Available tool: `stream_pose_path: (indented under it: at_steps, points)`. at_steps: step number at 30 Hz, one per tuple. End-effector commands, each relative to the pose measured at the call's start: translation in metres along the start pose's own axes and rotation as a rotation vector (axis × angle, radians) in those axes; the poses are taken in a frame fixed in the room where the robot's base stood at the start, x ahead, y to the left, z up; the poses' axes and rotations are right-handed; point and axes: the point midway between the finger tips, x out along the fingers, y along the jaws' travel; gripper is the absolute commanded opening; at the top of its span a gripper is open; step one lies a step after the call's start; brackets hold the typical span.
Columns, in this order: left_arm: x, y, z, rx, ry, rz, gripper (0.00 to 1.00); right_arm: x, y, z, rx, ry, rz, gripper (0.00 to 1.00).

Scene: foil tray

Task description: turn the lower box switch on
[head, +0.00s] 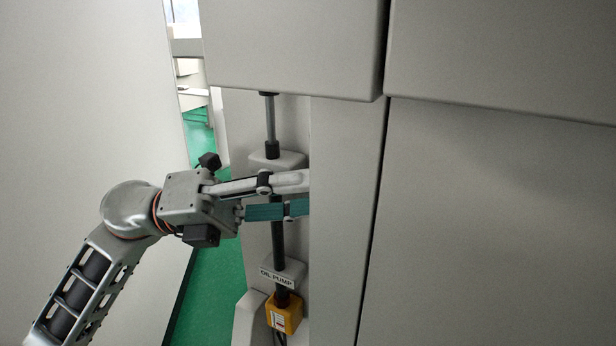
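A yellow box (283,313) with a white label sits low in the narrow recess, at the foot of a dark vertical rod (278,245). A plate reading "OIL PUMP" (277,277) is just above it. I cannot make out a switch lever or its position. My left gripper (303,196) reaches in from the left, well above the yellow box and in front of the rod. Its grey upper finger and teal lower finger show a gap, but the tips end at the panel edge and seem hidden behind it. My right gripper is not in view.
A tall grey panel (345,210) borders the recess on the right, and a large cabinet block (290,45) overhangs it. Another grey block (277,160) is on the rod above my gripper. A pale wall (80,90) fills the left. Green floor (210,290) shows between.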

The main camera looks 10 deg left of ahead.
Motion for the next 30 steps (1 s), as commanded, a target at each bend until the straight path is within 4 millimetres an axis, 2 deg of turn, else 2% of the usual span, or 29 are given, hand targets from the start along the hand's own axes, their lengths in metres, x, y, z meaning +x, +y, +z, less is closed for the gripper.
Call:
stream_pose_path:
  at_steps: [5,12,18,24,30]
  points:
    - [-0.024,0.002,0.0,-0.003,-0.003,0.005,0.39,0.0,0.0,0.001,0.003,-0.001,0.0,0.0]
    - [-0.074,0.001,-0.001,-0.003,-0.003,0.004,0.39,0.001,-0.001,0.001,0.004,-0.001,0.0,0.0]
    - [-0.105,-0.001,-0.001,-0.002,-0.002,0.002,0.39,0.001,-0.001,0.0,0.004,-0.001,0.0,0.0]
    - [-0.118,-0.002,-0.001,0.0,-0.001,-0.001,0.39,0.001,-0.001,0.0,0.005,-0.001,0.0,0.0]
    - [-0.119,-0.002,-0.001,0.001,-0.001,-0.002,0.39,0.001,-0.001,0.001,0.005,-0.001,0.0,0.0]
